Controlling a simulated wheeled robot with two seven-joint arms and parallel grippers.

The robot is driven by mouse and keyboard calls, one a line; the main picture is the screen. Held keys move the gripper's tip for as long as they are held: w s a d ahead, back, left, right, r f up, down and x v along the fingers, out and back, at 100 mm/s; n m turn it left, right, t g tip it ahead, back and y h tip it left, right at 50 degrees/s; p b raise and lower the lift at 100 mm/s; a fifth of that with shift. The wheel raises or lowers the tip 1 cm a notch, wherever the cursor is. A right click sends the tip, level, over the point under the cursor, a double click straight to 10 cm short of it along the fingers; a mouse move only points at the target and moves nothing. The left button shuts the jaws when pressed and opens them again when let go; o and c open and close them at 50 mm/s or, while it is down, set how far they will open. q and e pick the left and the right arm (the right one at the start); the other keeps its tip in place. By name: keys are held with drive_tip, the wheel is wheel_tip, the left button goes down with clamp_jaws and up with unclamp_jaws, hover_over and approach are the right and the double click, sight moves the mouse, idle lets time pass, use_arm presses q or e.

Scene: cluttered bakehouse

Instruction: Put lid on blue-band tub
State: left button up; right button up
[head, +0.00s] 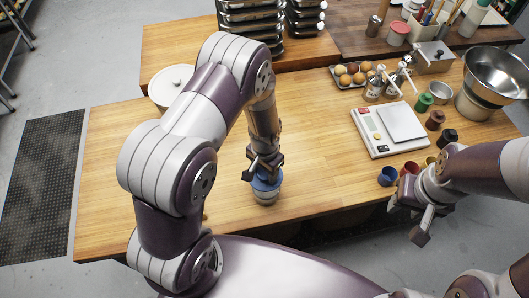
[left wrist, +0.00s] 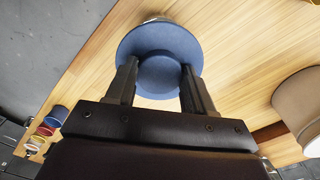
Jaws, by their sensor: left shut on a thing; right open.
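My left gripper (head: 264,172) is shut on the blue lid (head: 267,184), near the front edge of the wooden table. In the left wrist view the lid (left wrist: 135,48) is a round blue disc with a raised middle, held between the fingers (left wrist: 158,75). Directly under the lid in the head view is a small pale tub (head: 266,198), mostly hidden by it. I cannot tell whether the lid is seated on the tub or just above it, and its band is not clear. My right gripper (head: 408,221) is open and empty, off the table's front edge at the right.
A white kitchen scale (head: 387,133) stands right of the tub. Blue (head: 388,177), red (head: 408,168) and yellow cups stand near my right arm. A white round pot (head: 165,84) is at the back left, partly behind my left arm. The table's left side is clear.

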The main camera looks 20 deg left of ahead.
use_arm(q)
drive_tip(key=shift+w+f+b, duration=0.3)
drive_tip(key=shift+f, duration=0.1)
wheel_tip(320, 180, down, 3)
drive_tip(key=b, duration=0.3)
drive_tip(key=shift+f, duration=0.55)
drive_tip(key=shift+s, duration=0.1)
drive_tip(key=shift+f+b, duration=0.9)
drive_tip(key=shift+f, duration=0.1)
idle(0.7)
drive_tip(key=shift+r, duration=0.1)
drive_tip(key=o, duration=1.4)
drive_tip(key=shift+r, duration=0.1)
